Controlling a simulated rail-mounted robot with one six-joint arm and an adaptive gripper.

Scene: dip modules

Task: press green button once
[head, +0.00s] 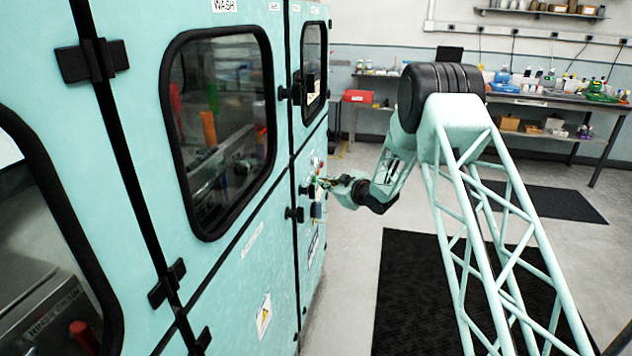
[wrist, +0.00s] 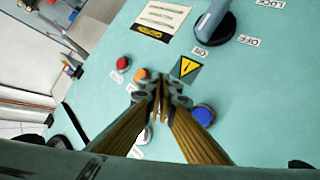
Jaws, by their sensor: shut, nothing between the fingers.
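My gripper (wrist: 158,88) is shut and empty, its fingertips together in front of the teal control panel (wrist: 255,85). In the head view my gripper (head: 326,183) is close to the panel on the machine's front. I cannot tell whether the tips touch it. No green button shows clearly in the wrist view; the fingers cover part of the button row. A red button (wrist: 123,63) and an orange button (wrist: 140,74) are up and left of the fingertips. A blue button (wrist: 204,114) is to the lower right of them.
A dark rotary switch (wrist: 214,27) with a pale handle stands out from the panel above the fingertips, between ON and OFF labels. A yellow warning sign (wrist: 187,67) is beside the tips. Black door latches (head: 294,214) project near the panel. Open floor lies right of the machine.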

